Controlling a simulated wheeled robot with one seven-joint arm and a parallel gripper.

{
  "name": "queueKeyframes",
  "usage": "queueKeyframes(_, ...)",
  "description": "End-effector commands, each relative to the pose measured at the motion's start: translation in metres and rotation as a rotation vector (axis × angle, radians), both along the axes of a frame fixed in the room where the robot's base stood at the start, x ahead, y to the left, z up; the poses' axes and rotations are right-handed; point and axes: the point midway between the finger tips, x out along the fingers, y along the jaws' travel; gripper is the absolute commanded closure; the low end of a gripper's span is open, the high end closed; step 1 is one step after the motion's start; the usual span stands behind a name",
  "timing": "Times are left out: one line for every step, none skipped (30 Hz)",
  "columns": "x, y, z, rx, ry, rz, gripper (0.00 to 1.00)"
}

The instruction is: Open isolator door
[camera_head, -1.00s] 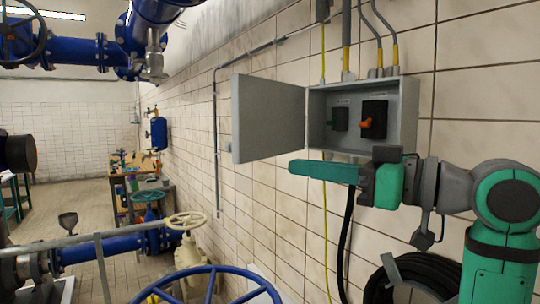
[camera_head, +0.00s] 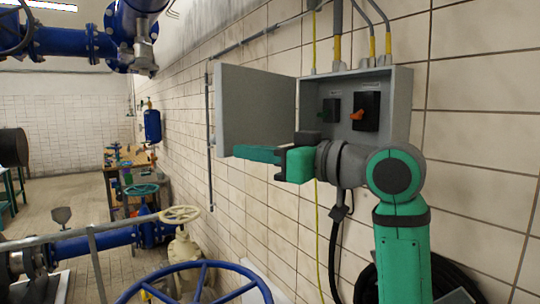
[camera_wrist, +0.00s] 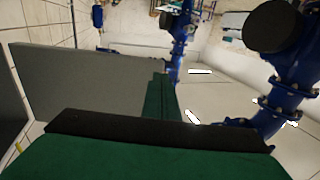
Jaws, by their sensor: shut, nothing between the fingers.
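The grey isolator box (camera_head: 401,95) is on the tiled wall, with a black switch and orange handle (camera_head: 358,114) inside. Its door (camera_head: 256,108) stands wide open, swung out to the left. My gripper (camera_head: 235,151) is shut and empty, its green fingers pointing left in front of the door's lower part. Whether they touch the door cannot be told. In the wrist view the grey door panel (camera_wrist: 90,82) lies left of and beside the green fingers (camera_wrist: 162,98). The door's lower edge near the hinge is hidden behind my gripper.
A blue handwheel (camera_head: 200,285) and a cream valve (camera_head: 183,250) stand low in front. Blue pipes (camera_head: 80,45) run at upper left. Conduits (camera_head: 338,40) enter the box top, and a black cable (camera_head: 335,245) hangs below. The wall left of the door is mostly clear.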

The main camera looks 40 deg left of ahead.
Motion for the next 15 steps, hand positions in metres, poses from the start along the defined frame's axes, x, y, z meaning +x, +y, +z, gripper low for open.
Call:
queueKeyframes(-0.001, 0.007, 0.0, 0.0, 0.0, 0.001, 1.0)
queueKeyframes(-0.002, 0.01, 0.0, 0.0, 0.0, 0.0, 1.0)
queueKeyframes(-0.002, 0.014, 0.0, 0.0, 0.0, 0.001, 1.0)
queueKeyframes(-0.003, 0.017, 0.0, 0.0, 0.0, 0.001, 1.0)
queueKeyframes(-0.003, 0.019, 0.0, 0.0, 0.0, 0.001, 1.0)
queueKeyframes(-0.004, 0.022, 0.0, 0.0, 0.0, 0.001, 1.0)
queueKeyframes(-0.004, 0.024, 0.0, 0.0, 0.0, 0.0, 1.0)
queueKeyframes(-0.004, 0.025, 0.0, 0.0, 0.0, 0.0, 1.0)
queueKeyframes(-0.005, 0.026, 0.0, 0.0, 0.0, 0.0, 1.0)
queueKeyframes(-0.005, 0.027, 0.0, 0.0, 0.0, 0.0, 1.0)
queueKeyframes(-0.005, 0.027, 0.0, 0.0, 0.0, 0.0, 1.0)
queueKeyframes(-0.005, 0.027, 0.0, 0.0, 0.0, 0.0, 1.0)
queueKeyframes(-0.005, 0.027, 0.0, 0.0, 0.0, 0.0, 1.0)
queueKeyframes(-0.005, 0.027, 0.0, 0.0, 0.0, 0.0, 1.0)
queueKeyframes(-0.005, 0.027, 0.0, 0.0, 0.0, 0.0, 1.0)
